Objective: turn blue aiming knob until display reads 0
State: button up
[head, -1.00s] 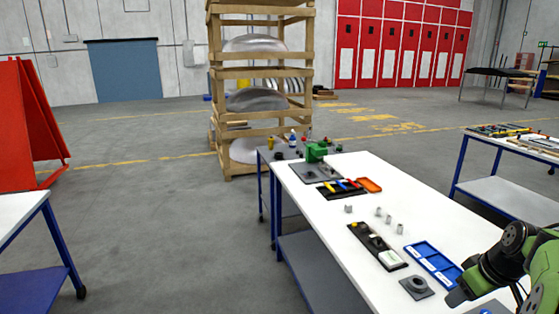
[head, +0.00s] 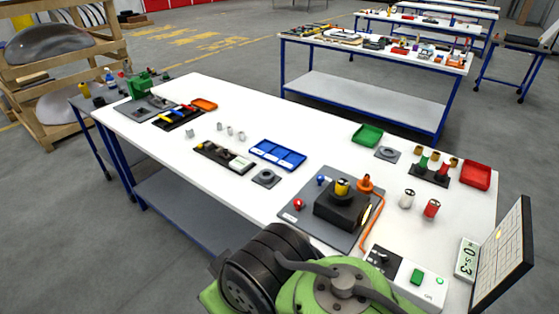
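The blue knob (head: 321,180) is small and round. It sits at the back left of a dark grey plate (head: 309,226), near a black block with a yellow-topped cylinder (head: 342,188). A small display (head: 466,258) with dark characters stands at the right end of the table; it seems to show a 0 and a -3, but the slant makes it hard to read. My green and black arm fills the bottom middle in front of the plate, apart from the knob in the picture. No gripper fingers can be made out.
A red knob (head: 299,204) sits left on the same plate. An orange post (head: 366,185) with a cable stands behind it. A white control box (head: 404,277) and a tilted panel (head: 502,254) are at the right. A blue tray (head: 278,154) lies further left on the white table (head: 225,98).

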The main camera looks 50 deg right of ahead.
aim_at(320, 179)
jog(key=z, duration=2.1)
